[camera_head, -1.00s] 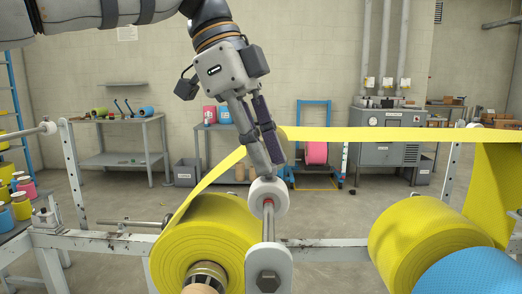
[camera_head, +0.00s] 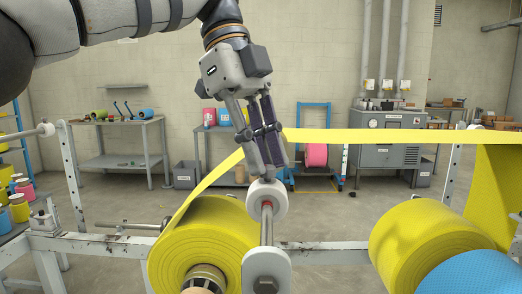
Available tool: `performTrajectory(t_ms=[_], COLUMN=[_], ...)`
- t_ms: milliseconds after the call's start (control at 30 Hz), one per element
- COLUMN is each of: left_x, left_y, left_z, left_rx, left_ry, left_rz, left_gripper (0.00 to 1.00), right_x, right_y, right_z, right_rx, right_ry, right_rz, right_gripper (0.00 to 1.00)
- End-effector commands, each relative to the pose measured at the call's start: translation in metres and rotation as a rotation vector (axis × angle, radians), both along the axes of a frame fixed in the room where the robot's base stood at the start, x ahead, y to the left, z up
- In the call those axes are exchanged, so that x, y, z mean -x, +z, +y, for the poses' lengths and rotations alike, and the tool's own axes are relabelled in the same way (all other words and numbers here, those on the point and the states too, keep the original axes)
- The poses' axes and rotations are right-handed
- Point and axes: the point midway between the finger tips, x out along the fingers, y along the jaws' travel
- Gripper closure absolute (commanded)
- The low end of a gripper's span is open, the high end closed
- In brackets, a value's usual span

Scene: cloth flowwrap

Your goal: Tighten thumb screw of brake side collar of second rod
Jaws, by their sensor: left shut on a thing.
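A white round collar (camera_head: 267,199) sits on a metal rod (camera_head: 267,226) that points toward me at the centre of the head view. A pale rounded end piece (camera_head: 266,262) is at the rod's near end. My left gripper (camera_head: 268,174) reaches down from above with its fingertips at the collar's top. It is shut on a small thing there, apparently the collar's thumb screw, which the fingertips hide. My right gripper is out of view.
A large yellow roll (camera_head: 203,240) is just left of the rod. A yellow web (camera_head: 380,135) runs behind the gripper. Another yellow roll (camera_head: 425,235) and a blue roll (camera_head: 475,272) are at right. A white frame rail (camera_head: 105,243) crosses below.

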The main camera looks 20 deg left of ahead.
Motion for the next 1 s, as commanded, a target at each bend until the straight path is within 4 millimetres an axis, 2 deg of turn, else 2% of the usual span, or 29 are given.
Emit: performTrajectory(t_ms=[200,233,300,767,867,1000], left_x=[0.0002,0.0002,0.0002,0.0004,0.0028,0.0072], left_y=[-0.0002,-0.0002,-0.0002,0.0002,0.0023,0.0041], left_z=[0.0000,0.0000,0.0000,0.0001,0.0011,0.0015], left_rx=[-0.001,-0.001,-0.001,-0.001,0.001,0.001], left_ry=[0.001,0.001,0.001,0.012,0.093,0.354], left_rz=[0.001,0.001,0.001,0.000,-0.004,-0.008], left_gripper=[1.00,0.78,0.62,0.62,0.62,0.62], right_x=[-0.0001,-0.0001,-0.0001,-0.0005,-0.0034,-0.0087], right_y=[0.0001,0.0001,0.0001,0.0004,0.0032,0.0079], right_z=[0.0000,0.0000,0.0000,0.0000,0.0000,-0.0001], right_rx=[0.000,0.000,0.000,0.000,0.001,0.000], right_ry=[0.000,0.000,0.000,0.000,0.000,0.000], right_rz=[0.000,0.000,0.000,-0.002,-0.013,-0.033], right_gripper=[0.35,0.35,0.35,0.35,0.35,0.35])
